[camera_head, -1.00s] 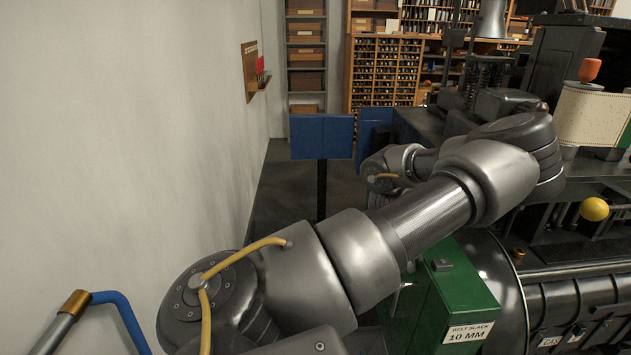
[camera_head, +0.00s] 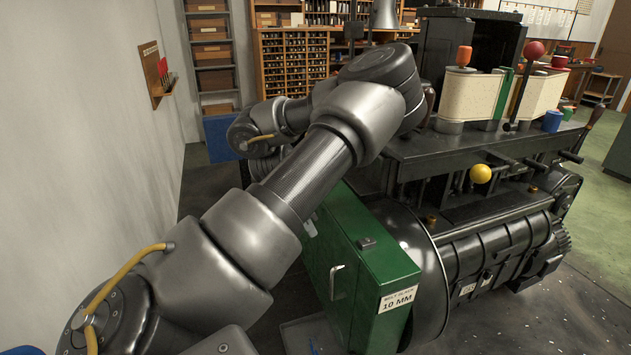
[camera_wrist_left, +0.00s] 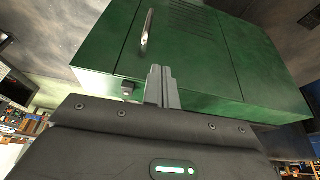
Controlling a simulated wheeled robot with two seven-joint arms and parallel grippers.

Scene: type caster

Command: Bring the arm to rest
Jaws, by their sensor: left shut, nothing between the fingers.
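My left arm (camera_head: 320,165) rises from the lower left of the head view, bends at a joint at upper middle and folds back behind itself. My left gripper (camera_wrist_left: 162,88) shows in the left wrist view, its two fingers together with nothing between them. In that view the fingers point toward the green cabinet (camera_wrist_left: 190,45) and overlap its front in the picture; I cannot tell whether they touch it. In the head view the gripper is mostly hidden behind my arm. My right gripper is not in view.
The green cabinet, labelled 10 MM (camera_head: 397,299), stands close to the right of my arm with a metal handle (camera_head: 334,281). A large black casting machine (camera_head: 480,245) fills the right. A blue panel (camera_head: 221,139) and wall (camera_head: 100,120) are at left. Shelves stand behind.

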